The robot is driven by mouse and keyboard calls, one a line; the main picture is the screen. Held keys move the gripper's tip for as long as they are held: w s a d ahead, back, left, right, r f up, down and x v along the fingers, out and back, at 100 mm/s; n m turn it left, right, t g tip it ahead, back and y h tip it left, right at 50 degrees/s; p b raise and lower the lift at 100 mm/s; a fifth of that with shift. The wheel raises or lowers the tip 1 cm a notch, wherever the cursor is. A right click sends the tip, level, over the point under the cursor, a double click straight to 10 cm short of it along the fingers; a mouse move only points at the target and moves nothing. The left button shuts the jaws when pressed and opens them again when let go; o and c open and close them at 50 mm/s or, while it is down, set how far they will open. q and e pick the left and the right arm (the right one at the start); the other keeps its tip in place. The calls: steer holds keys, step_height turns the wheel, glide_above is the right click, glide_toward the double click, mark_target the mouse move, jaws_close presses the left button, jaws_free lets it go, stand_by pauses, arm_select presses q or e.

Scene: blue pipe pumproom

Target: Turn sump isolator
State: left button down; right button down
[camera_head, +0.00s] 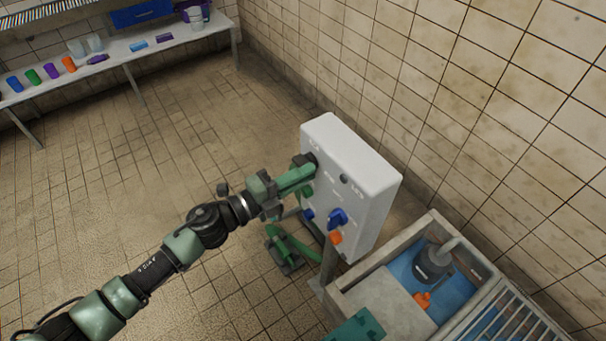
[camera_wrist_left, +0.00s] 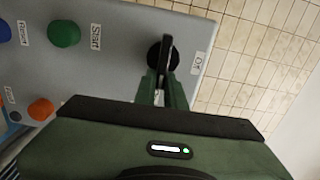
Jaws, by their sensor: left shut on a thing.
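A white control box (camera_head: 355,185) stands on a post in the head view. My left gripper (camera_head: 306,172) reaches its upper left face from the left. In the left wrist view, my left gripper's fingers (camera_wrist_left: 165,88) are shut on the upright grip of a round black knob (camera_wrist_left: 155,55). A small label sits beside the knob. A blue rotary handle (camera_head: 338,217) is lower on the same face. My fingers partly hide the black knob in the head view. My right gripper is not in view.
A green button (camera_wrist_left: 64,34) and an orange button (camera_wrist_left: 41,109) are on the panel. A concrete sump (camera_head: 380,290) with a black pump (camera_head: 432,262) and a metal grate (camera_head: 505,325) lies at lower right. A bench (camera_head: 120,52) stands far left.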

arm_select(q)
steer(key=shift+f, duration=0.1)
stand_by(0.5)
steer(key=c, duration=1.5)
jaws_free()
steer(key=v, duration=0.7)
steer(key=shift+s+a+b, duration=0.25)
steer(key=shift+a+b, duration=0.05)
steer(key=shift+a, duration=0.05)
